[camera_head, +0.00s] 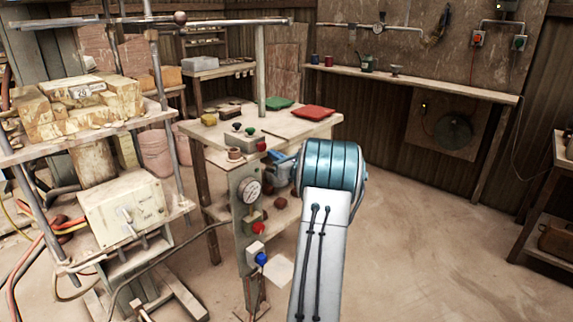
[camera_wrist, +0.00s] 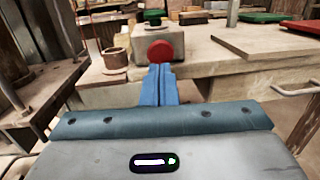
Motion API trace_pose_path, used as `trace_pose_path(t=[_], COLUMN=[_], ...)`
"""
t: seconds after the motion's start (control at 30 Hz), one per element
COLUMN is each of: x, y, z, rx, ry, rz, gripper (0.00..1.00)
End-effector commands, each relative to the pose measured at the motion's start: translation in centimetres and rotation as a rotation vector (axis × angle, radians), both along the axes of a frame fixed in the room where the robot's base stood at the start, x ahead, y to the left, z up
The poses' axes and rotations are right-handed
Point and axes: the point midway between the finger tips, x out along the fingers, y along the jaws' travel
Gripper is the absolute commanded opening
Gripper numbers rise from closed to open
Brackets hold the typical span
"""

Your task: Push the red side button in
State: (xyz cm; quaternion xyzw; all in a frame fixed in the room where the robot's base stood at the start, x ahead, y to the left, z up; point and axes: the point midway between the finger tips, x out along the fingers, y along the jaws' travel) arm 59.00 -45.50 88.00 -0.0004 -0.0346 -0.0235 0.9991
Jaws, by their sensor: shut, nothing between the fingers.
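The red side button (camera_wrist: 160,50) is a round knob on the near face of a grey box (camera_wrist: 140,39) on the wooden table. In the head view the button (camera_head: 262,146) sits at the right end of that box (camera_head: 241,138), just left of my gripper. My gripper (camera_head: 274,155) has blue fingers and is shut and empty. In the wrist view its fingertips (camera_wrist: 160,67) point at the button and overlap its lower edge. I cannot tell whether they touch it. Green and black knobs stand on the box's top.
A brown pot (camera_head: 235,154) stands left of the box. A post below carries a gauge (camera_head: 248,190), another red button (camera_head: 258,228) and a blue knob (camera_head: 262,259). Floor at right is clear.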

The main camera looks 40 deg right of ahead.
Motion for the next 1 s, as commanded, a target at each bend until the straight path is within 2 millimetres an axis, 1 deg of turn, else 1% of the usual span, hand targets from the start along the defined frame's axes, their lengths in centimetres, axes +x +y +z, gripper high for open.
trace_pose_path(t=[0.03, 0.1, 0.2, 0.33, 0.67, 0.77, 0.9, 1.0], x=[0.9, 1.8, 2.6, 3.1, 3.2, 3.9, 5.5, 5.9], y=[0.0, 0.0, -0.1, -0.2, -0.2, -0.1, 0.0, 0.3], z=[0.0, 0.0, 0.2, 0.2, 0.2, 0.2, 0.2, 0.4], rx=[-0.001, -0.001, -0.001, 0.0, 0.0, 0.0, -0.001, -0.001], ry=[-0.001, 0.0, 0.0, 0.0, 0.0, 0.0, -0.002, -0.002], rz=[0.002, 0.002, 0.0, -0.001, 0.0, 0.002, 0.003, 0.005], gripper=[0.0, 0.0, 0.0, 0.0, 0.0, 0.0, 0.0, 0.0])
